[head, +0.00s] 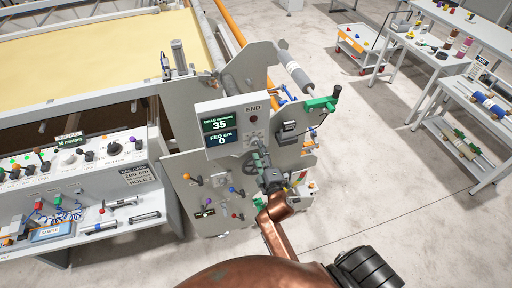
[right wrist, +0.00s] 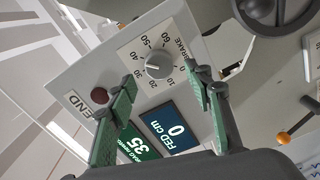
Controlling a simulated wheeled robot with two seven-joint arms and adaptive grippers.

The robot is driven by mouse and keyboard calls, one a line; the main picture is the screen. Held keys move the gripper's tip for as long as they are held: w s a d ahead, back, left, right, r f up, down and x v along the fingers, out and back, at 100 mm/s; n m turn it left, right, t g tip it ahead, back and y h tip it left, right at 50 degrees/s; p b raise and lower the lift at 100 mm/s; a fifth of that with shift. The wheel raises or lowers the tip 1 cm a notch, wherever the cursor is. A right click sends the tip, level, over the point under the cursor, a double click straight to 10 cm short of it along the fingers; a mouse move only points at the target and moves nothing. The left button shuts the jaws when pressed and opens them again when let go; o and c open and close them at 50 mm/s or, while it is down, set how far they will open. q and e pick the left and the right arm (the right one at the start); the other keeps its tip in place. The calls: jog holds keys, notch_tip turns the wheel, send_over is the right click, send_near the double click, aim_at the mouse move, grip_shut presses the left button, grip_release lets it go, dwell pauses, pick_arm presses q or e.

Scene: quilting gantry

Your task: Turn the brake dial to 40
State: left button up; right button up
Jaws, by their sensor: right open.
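The brake dial (right wrist: 158,64) is a grey round knob on a pale panel, ringed by a printed scale marked up to 60 and the word BRAKE. Its exact pointer direction is too small to read surely. The display (head: 221,126) reads 35 newtons above FED cm 0; it also shows in the right wrist view (right wrist: 138,145). My right gripper (right wrist: 164,76) is open, its green-padded fingers on either side of the dial and apart from it. In the head view my right gripper (head: 268,178) is just below the END panel. My left gripper is out of view.
A dark red button (right wrist: 99,95) sits beside the dial. A dark handwheel (right wrist: 272,12) and an orange-knobbed lever (right wrist: 284,137) are close by. A control console (head: 75,160) stands left; open floor lies right.

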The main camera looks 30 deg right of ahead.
jog(key=shift+v, duration=1.75)
jog(key=s+a+f+m+g+y+b, duration=0.1)
jog(key=a+f+g, duration=0.1)
jog(key=f, duration=1.2)
jog(key=s+a+f+m+g+y+b, duration=0.1)
jog(key=f+g+y+b, duration=0.1)
jog(key=f, duration=1.1)
jog(key=s+a+f+m+g+b, duration=0.15)
jog(key=s+f, duration=0.35)
jog(key=f, duration=0.6)
jog(key=s+f+m+g+b, duration=0.1)
jog(key=s+f+g, duration=0.3)
jog(key=f, duration=0.7)
jog(key=s+f+m+g+b, duration=0.1)
jog(key=s+f+m+g, duration=0.1)
jog(key=s+f, duration=0.6)
jog(key=s+d+f+m+g+b, duration=0.1)
jog(key=s+f, duration=0.8)
jog(key=s, duration=0.9)
jog(key=s+d+f+m+g+y+b, duration=0.1)
jog(key=s+f+m+g+b, duration=0.1)
jog(key=s+f, duration=0.7)
jog(key=s+m+g, duration=0.1)
jog(key=s+g, duration=0.1)
jog(key=s, duration=0.2)
jog(key=shift+s+d, duration=0.2)
jog(key=shift+s, duration=0.1)
jog(key=shift+m, duration=0.25)
